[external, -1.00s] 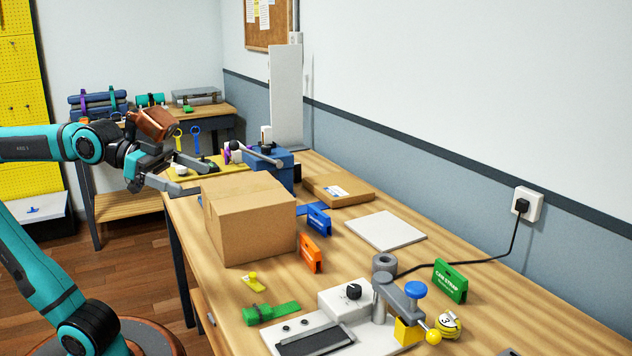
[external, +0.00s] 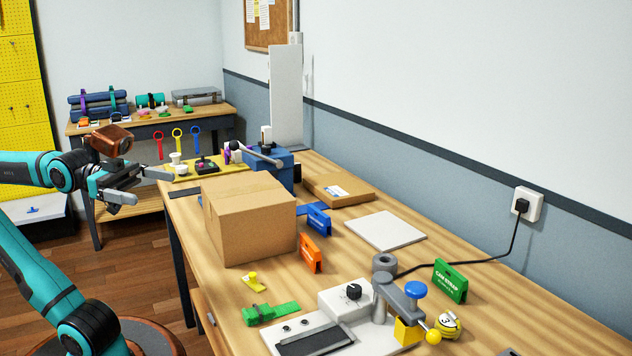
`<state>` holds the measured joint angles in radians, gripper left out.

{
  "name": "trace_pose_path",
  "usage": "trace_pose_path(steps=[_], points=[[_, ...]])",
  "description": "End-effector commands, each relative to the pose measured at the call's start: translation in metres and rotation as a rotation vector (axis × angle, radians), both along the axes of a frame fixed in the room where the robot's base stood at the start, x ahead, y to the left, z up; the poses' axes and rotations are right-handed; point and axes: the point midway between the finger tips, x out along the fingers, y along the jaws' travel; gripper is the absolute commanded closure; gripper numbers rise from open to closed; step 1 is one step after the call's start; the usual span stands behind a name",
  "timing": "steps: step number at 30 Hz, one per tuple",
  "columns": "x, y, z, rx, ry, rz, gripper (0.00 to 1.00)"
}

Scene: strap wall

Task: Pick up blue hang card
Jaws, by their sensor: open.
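The blue hang card (external: 319,220) stands upright on the wooden table, just right of the cardboard box and behind the orange hang card (external: 310,254). A green hang card (external: 450,282) stands farther right on the table. My gripper (external: 152,184) is open and empty, off the left edge of the table, to the left of the cardboard box and well away from the blue card.
A large cardboard box (external: 247,222) stands between my gripper and the blue card. A flat white panel (external: 385,231) lies right of the card. A flat brown box (external: 338,191) lies behind.

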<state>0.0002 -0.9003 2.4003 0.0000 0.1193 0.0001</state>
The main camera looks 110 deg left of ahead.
Motion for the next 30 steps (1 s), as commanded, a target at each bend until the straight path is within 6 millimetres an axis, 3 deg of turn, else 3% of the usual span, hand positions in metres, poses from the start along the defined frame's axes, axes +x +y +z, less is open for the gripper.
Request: trace_pose_path(steps=[11,20,30], points=[[0.008,0.004,0.002,-0.004,0.027,0.012,0.0],[0.069,0.041,0.016,-0.05,0.246,0.113,0.0],[0.138,0.104,0.021,-0.14,0.53,0.248,0.0]])
